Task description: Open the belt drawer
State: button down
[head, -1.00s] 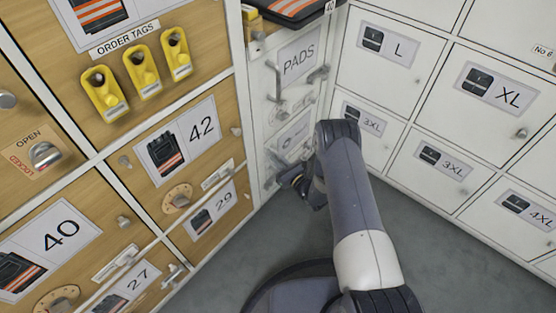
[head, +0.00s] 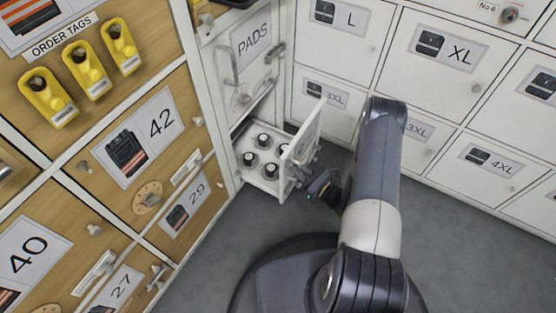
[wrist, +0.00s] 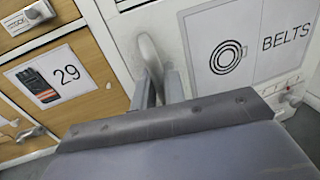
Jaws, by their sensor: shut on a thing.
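The belt drawer (head: 307,132) stands pulled out from the white cabinet at the corner in the head view. Several dark-topped rolls (head: 263,140) lie in it. Its front, with a coil picture and the label BELTS (wrist: 285,38), fills the upper right of the wrist view. My gripper (head: 304,172) is at the outer side of the drawer front. In the wrist view my gripper (wrist: 160,90) is shut on the drawer's upright grey handle (wrist: 151,55). The grip itself is small and partly hidden in the head view.
The PADS drawer (head: 251,38) above is shut. Wooden lockers, such as 42 (head: 160,122) and 29 (head: 197,190), stand to the left. White lockers, such as XL (head: 459,50), stand to the right. Grey floor (head: 225,240) is clear in front of the cabinet.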

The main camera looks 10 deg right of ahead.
jog(key=w+d+v, duration=0.1)
jog(key=v, duration=0.9)
jog(key=shift+w+d+b, duration=0.15)
jog(key=shift+w+b, duration=0.05)
jog(key=shift+b, duration=0.25)
jog(key=c, duration=1.6)
grip_release()
jog(key=shift+o, duration=0.2)
jog(key=shift+d, duration=0.1)
jog(key=p+v, duration=0.2)
jog(key=v, duration=0.8)
jog(key=shift+s, duration=0.35)
jog(key=shift+w+d, duration=0.1)
jog(key=b+x, duration=0.2)
jog(key=x, duration=0.8)
jog(key=shift+w, duration=0.3)
jog(key=shift+s+a, duration=0.1)
jog(key=shift+a, duration=0.25)
